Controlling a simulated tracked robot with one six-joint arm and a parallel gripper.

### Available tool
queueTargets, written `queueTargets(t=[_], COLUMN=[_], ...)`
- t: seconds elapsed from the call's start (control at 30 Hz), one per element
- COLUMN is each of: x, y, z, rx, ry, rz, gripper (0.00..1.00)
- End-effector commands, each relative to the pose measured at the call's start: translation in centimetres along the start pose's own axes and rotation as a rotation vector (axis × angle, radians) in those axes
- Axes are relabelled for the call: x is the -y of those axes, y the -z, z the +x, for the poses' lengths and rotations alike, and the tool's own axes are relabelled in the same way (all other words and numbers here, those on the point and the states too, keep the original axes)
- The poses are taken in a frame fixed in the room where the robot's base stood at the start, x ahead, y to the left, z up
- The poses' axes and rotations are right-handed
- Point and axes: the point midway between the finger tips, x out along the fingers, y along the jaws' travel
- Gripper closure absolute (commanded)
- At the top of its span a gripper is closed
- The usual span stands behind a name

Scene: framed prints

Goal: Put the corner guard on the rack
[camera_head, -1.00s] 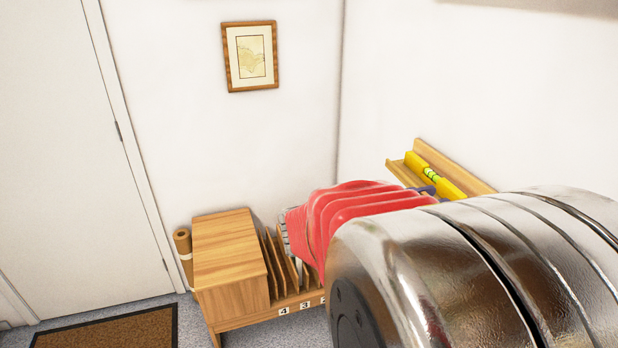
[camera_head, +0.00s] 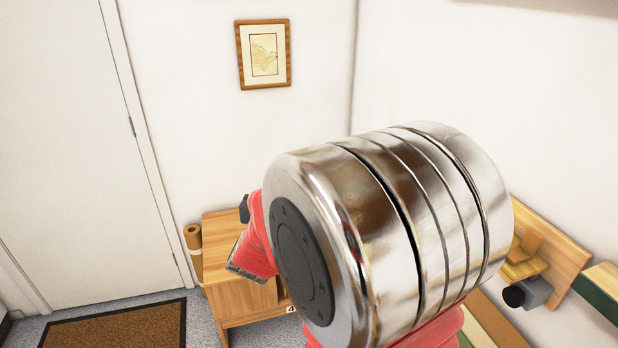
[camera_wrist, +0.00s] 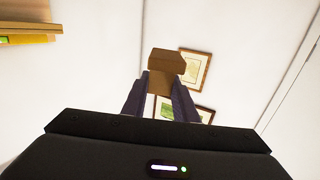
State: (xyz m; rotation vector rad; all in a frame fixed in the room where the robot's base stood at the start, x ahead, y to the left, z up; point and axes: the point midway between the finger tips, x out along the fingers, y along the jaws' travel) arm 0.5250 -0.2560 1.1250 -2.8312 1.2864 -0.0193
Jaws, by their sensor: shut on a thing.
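The corner guard (camera_wrist: 166,64), a small brown block-like piece, is between the fingertips of my gripper (camera_wrist: 160,84) in the wrist view. Both dark fingers are shut on it, and it is held up in front of the white wall. Its far side is hidden. In the head view my arm hides most of the gripper and the guard cannot be made out. A wooden cabinet (camera_head: 221,228) with a numbered front stands in the corner; my arm covers its slotted part. I cannot tell whether this is the rack.
A wooden wall board (camera_head: 560,255) with yellow and grey-black items is at the right. A wooden ledge (camera_wrist: 30,13) shows in the wrist view. A framed print (camera_head: 263,54) hangs on the back wall. A brown roll (camera_head: 193,240) stands beside the cabinet; a doormat (camera_head: 115,325) lies by the door.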

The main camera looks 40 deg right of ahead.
Motion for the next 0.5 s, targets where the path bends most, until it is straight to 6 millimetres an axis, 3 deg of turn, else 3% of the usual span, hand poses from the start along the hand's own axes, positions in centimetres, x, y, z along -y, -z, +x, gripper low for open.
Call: queueTargets(t=[0.1, 0.27, 0.5], x=[4.4, 9.9, 17.7], y=[-2.4, -5.4, -10.8], z=[-0.8, -2.7, -7.3], rx=[0.009, 0.016, 0.027], ry=[0.140, 0.322, 0.604], rz=[-0.004, -0.004, -0.004], gripper=[0.95, 0.95, 0.95])
